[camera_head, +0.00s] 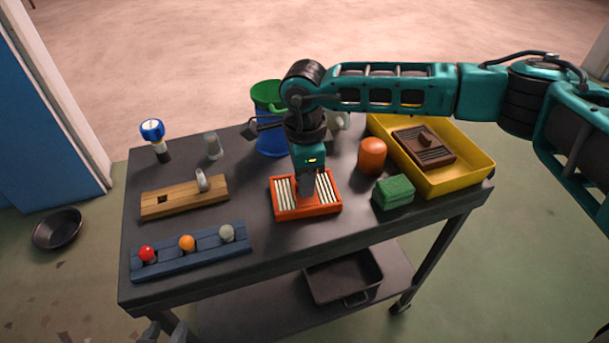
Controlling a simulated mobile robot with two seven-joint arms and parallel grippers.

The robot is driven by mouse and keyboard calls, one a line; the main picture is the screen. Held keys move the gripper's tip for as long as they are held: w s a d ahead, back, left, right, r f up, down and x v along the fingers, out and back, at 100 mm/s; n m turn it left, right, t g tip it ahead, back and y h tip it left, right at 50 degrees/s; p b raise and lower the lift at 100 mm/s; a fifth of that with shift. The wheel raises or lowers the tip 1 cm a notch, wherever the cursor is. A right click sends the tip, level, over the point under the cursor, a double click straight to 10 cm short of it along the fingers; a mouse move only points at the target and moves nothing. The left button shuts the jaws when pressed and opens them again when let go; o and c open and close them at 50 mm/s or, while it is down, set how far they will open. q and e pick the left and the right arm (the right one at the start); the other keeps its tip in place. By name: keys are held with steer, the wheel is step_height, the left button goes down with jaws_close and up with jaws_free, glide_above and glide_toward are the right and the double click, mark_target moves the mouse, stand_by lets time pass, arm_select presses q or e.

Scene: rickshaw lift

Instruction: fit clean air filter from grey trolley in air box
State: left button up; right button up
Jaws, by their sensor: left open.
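The clean air filter (332,207), an orange-red frame with white pleats, is at the front middle of the dark grey trolley (222,271). My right gripper (308,190) points down at the filter's middle, its fingers between the two pleated halves. Whether they are shut on it is hidden, and I cannot tell whether the filter touches the trolley top. My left gripper (167,332) shows only partly at the bottom edge, in front of the trolley, open and empty. I see no clear air box.
A yellow tray (474,164) holds a brown slatted piece (423,147). An orange cylinder (372,156), green block (393,192), blue bucket (268,138), wooden board (184,198) and blue knob rack (192,252) stand around. A dark bin (343,278) is on the lower shelf.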

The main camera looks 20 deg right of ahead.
jaws_close()
steer(key=shift+r, duration=0.1)
steer(key=shift+r+p, duration=2.05)
steer(key=shift+r, duration=1.4)
steer(key=shift+s+f, duration=0.1)
